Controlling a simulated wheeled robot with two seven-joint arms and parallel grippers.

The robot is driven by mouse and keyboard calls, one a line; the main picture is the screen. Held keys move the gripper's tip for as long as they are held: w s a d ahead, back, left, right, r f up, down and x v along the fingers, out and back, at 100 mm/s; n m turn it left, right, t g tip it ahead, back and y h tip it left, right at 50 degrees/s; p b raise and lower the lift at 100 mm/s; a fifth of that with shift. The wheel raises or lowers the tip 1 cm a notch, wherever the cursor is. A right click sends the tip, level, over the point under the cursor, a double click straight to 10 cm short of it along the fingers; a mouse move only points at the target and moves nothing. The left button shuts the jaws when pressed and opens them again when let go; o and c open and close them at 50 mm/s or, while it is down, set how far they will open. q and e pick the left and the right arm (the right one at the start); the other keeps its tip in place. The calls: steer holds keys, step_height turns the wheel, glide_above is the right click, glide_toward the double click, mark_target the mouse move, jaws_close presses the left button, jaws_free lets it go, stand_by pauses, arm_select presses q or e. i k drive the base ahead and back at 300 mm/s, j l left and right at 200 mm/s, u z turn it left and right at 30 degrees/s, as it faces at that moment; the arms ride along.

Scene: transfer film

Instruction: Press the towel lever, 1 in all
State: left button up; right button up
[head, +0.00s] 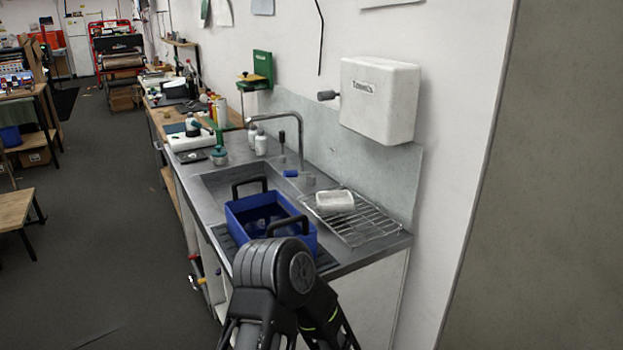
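A white box-shaped towel dispenser (381,112) with a small dark label hangs on the wall above the right end of the sink counter. Its lever (328,95), a short stub with a dark grey knob, sticks out from the left side of the box. Nothing touches the lever. One of my arms shows only as dark links at the bottom middle, in front of the counter. Neither of my grippers can be seen in the head view.
The steel sink counter (210,185) bears a blue tub (240,215) with black handles, a tap (299,135), a wire rack (370,222) with a white dish (335,200), and several bottles. Open floor (110,230) lies left of it. A grey panel (550,180) stands at right.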

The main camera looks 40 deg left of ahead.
mark_target(325, 95)
steer(key=i+j+u, duration=0.1)
steer(key=u, duration=0.25)
steer(key=i+j+u, duration=0.1)
steer(key=j+u, duration=0.25)
steer(key=i+u, duration=0.1)
steer(key=u, duration=0.2)
